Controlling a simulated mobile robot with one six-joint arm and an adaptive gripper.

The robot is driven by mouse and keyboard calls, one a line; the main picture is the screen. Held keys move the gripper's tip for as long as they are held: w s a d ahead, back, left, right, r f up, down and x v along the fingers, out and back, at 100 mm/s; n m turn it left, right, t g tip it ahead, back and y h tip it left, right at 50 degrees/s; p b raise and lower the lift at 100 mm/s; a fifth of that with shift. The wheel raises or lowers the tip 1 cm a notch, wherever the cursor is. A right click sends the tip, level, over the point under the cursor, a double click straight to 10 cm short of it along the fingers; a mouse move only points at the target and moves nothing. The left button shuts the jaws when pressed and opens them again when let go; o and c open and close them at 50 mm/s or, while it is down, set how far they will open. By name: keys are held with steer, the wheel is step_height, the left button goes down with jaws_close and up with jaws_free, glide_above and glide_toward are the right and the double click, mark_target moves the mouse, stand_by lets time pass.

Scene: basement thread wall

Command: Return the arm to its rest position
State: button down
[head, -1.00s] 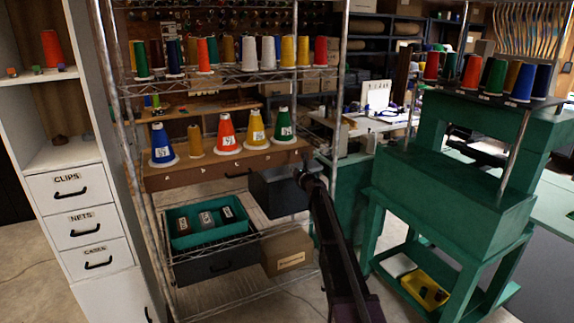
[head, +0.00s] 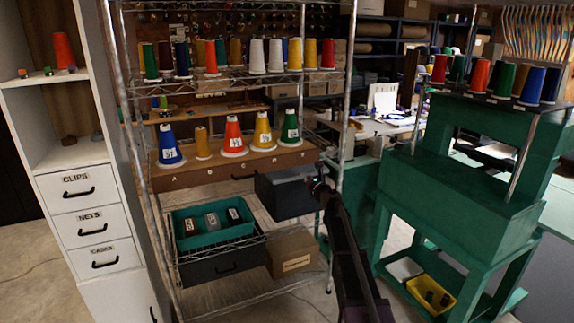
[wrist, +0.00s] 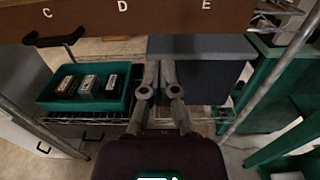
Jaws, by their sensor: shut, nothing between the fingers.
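My arm reaches up from the bottom of the head view, right of centre. My gripper (wrist: 155,72) shows in the wrist view with its two fingers close together, shut and empty. In the head view the arm's far end is near the dark grey box (head: 283,193) under the wooden shelf; the fingers are too small there to make out. In the wrist view the gripper is below the wooden board (wrist: 180,18) lettered C, D and E, with a dark box face behind the fingers. I cannot tell the exact gap between them.
The wire rack (head: 250,74) holds several thread cones. A green machine stand (head: 450,195) is on the right, white drawers (head: 88,223) on the left. Floor shows between rack and stand.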

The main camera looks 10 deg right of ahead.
steer(key=s+a+f+n+g+y+p, duration=0.1)
steer(key=s+a+f+n+g+p, duration=0.2)
steer(key=s+n, duration=0.35)
steer(key=s+a+f+n+g+y, duration=0.1)
steer(key=s+a+n+g, duration=0.25)
steer(key=s+n, duration=0.3)
steer(key=s+a+f+n+g+p, duration=0.2)
steer(key=s+a+n+g, duration=0.1)
steer(key=s+a+n, duration=0.4)
steer(key=s+d+f+n+g+h+p, duration=0.1)
steer(key=s+d+n+g+h, duration=0.1)
steer(key=s, duration=0.6)
steer(key=s+d+f+n+g+h+p, duration=0.1)
steer(key=s+d+n+g+h+p, duration=0.1)
steer(key=s+n, duration=0.4)
steer(key=s+d+n+g+h+p, duration=0.1)
steer(key=s+d+n+g+h, duration=0.2)
steer(key=s, duration=0.8)
steer(key=shift+d+f+n+g+p, duration=0.3)
steer(key=shift+d+f+n+g, duration=0.1)
steer(key=shift+d+n, duration=0.35)
